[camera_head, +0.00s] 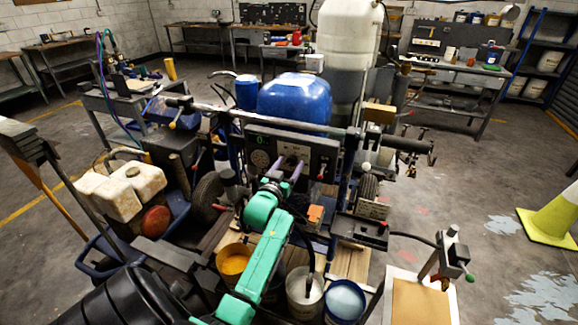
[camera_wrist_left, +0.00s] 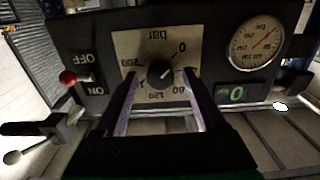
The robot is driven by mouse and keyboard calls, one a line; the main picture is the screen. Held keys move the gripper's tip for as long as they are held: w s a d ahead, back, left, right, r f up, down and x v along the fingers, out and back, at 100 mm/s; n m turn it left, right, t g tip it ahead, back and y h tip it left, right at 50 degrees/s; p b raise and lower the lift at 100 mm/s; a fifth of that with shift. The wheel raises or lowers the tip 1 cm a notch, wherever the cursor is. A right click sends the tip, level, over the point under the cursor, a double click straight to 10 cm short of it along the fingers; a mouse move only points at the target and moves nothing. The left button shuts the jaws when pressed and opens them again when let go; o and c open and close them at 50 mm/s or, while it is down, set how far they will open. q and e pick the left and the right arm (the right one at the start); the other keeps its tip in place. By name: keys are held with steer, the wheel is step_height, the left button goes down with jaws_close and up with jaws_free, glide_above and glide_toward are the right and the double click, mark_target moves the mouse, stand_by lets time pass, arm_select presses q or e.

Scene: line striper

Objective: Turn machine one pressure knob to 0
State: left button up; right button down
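The black pressure knob (camera_wrist_left: 159,74) sits on a pale dial plate (camera_wrist_left: 128,44) marked in bar from 0 to 200; the wrist view shows it upside down. Its white mark slants to the picture's upper right, roughly towards the 0; I cannot tell its exact reading. My left gripper (camera_wrist_left: 160,78) is open, one finger on each side of the knob, with gaps visible; contact is not seen. In the head view my left gripper (camera_head: 290,171) is in front of the machine's dark control panel (camera_head: 322,153). My right gripper is not in view.
Beside the dial are a round gauge (camera_wrist_left: 257,44), a green display (camera_wrist_left: 236,93) showing 0, and a red-tipped ON/OFF switch (camera_wrist_left: 68,77). A blue tank (camera_head: 295,98) stands behind the panel. Paint buckets (camera_head: 345,300) stand below my arm. A yellow-green cone (camera_head: 553,225) stands right.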

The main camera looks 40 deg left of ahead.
arm_select(q)
steer(key=b+v, duration=0.3)
steer(key=v, duration=1.1)
steer(key=shift+s, duration=0.25)
steer(key=shift+d, duration=0.15)
